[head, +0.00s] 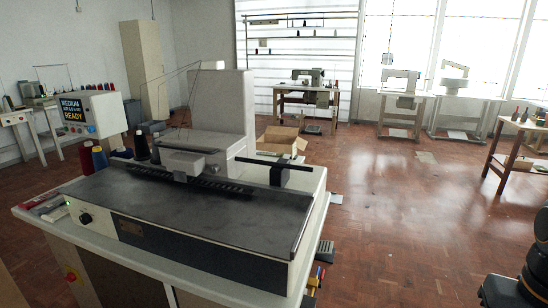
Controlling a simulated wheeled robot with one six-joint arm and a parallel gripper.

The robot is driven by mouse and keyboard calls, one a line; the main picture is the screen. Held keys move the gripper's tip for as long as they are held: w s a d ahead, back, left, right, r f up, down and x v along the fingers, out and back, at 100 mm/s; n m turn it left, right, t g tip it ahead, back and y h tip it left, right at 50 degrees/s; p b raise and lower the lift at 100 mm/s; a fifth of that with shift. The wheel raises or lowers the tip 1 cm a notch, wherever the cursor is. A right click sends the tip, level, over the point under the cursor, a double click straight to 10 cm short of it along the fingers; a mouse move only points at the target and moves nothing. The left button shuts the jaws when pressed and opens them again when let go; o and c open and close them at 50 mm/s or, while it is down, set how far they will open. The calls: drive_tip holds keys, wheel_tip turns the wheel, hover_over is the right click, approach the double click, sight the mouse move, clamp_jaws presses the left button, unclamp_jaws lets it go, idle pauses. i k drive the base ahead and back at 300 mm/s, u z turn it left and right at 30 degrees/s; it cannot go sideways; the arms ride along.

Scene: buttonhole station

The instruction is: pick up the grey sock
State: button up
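I cannot make out a grey sock anywhere in the head view. The buttonhole machine (190,205) stands on a pale table (150,262) in the foreground, and its flat dark top looks bare. Dark rounded parts at the lower right edge look like my own arm. My gripper is not in view.
Thread cones, one of them blue (99,159), stand behind the machine's left end, near a box with a READY screen (74,110). An open cardboard box (282,139) is behind the machine. Sewing tables (398,95) line the back. The wooden floor (400,220) at right is mostly clear.

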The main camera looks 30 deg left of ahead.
sight(39, 212)
drive_tip(key=u, duration=2.65)
drive_tip(key=k, duration=0.2)
drive_tip(key=u, duration=1)
drive_tip(key=k, duration=1.1)
drive_tip(key=u, duration=0.65)
drive_tip(key=i, duration=1.15)
drive_tip(key=z, duration=0.45)
drive_tip(key=i, duration=1.85)
drive_tip(key=z, duration=0.5)
drive_tip(key=i, duration=1.7)
drive_tip(key=z, duration=0.5)
